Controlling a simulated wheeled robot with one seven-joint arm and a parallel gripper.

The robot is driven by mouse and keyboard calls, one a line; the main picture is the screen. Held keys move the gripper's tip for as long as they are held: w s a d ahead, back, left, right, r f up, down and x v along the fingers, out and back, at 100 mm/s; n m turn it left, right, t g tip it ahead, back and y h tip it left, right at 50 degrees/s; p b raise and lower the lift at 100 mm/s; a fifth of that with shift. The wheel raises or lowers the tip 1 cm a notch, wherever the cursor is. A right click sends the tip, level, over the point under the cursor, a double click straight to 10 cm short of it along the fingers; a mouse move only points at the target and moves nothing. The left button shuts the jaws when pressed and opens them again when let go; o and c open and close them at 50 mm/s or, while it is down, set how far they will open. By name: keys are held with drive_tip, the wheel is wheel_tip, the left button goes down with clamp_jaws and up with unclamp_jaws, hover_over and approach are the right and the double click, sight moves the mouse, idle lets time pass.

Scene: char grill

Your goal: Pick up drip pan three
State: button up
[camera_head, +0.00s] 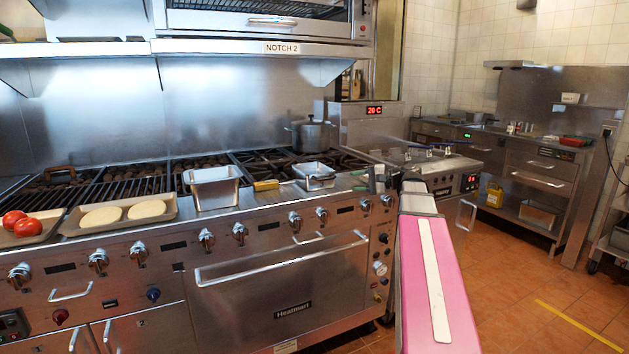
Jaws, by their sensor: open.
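No pan in view carries a readable label, so I cannot tell which one is drip pan three. A deep steel pan (212,190) stands on the front ledge of the range. A smaller steel pan (314,178) stands to its right, with a yellow block (266,185) between the two. My gripper (392,180), at the end of my pink arm, is open near the range's right front corner. It is to the right of both pans in the picture, and I see nothing held in it. My arm hides part of the floor and the range's right side.
A tray (165,222) with two pale rounds and another tray (22,240) with tomatoes (27,225) stand at left. A lidded pot (311,134) is on the back burners. Fryers (430,158) stand at right. Tiled floor (535,310) is clear at lower right.

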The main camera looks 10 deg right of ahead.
sight(330, 178)
drive_tip(key=x, duration=0.3)
drive_tip(key=r+x, duration=0.1)
drive_tip(key=x, duration=0.6)
drive_tip(key=shift+a+r, duration=0.2)
drive_tip(key=shift+a, duration=0.1)
clamp_jaws()
